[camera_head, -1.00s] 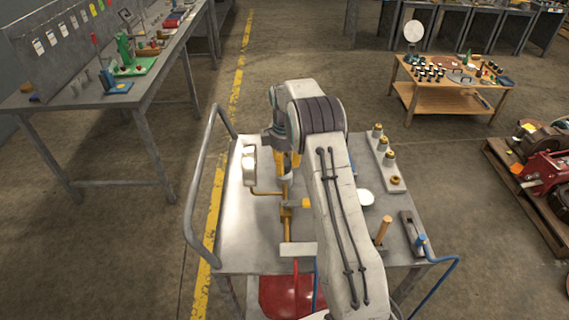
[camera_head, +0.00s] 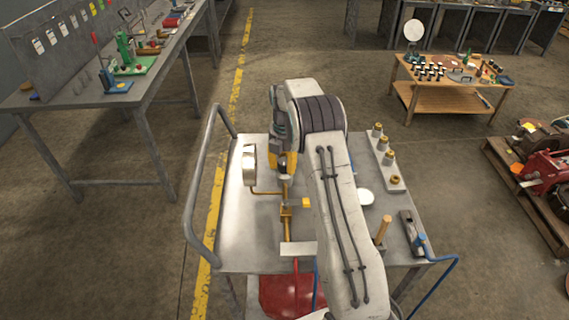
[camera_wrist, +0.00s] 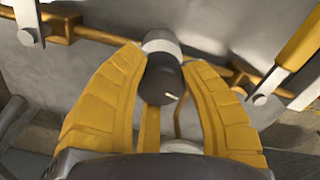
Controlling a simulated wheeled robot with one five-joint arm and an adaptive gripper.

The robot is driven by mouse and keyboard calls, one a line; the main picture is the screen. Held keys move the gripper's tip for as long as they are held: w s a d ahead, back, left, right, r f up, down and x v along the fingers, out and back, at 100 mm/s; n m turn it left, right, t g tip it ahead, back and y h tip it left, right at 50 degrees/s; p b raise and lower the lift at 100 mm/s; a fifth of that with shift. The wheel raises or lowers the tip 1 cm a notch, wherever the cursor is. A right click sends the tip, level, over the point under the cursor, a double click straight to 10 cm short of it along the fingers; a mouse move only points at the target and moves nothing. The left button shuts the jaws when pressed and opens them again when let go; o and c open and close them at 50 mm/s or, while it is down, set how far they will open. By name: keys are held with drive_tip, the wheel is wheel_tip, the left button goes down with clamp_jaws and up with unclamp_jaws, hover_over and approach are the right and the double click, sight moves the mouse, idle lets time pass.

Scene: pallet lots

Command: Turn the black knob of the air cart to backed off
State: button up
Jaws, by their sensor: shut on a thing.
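The black knob (camera_wrist: 160,84) sits between the yellow fingers of my gripper (camera_wrist: 162,70) in the wrist view. The fingers are closed against its two sides. A small pale mark shows on the knob's face, toward the lower right. Behind the knob is a pale round collar (camera_wrist: 160,42) on the brass pipework. In the head view my gripper (camera_head: 284,166) is at the brass pipe of the air cart (camera_head: 236,240), right of a pale round gauge (camera_head: 249,165). The knob is mostly hidden there by my gripper and wrist.
A bent rail (camera_head: 196,180) runs along the cart's left side. A row of brass-topped fittings (camera_head: 386,158), a wooden-handled tool (camera_head: 382,231) and a blue hose (camera_head: 447,275) are on the cart's right. A workbench (camera_head: 90,115) stands at left.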

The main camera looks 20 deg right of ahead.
sight(284, 161)
drive_tip(key=n, duration=0.5)
drive_tip(key=shift+s+f+n, duration=0.15)
drive_tip(key=shift+f+n, duration=0.05)
drive_tip(key=shift+n, duration=0.1)
drive_tip(key=n, duration=0.5)
drive_tip(key=shift+n, duration=0.3)
drive_tip(key=o, duration=1.2)
drive_tip(key=shift+r, duration=0.1)
drive_tip(key=shift+r, duration=0.1)
wheel_tip(284, 161, up, 12)
idle(0.3)
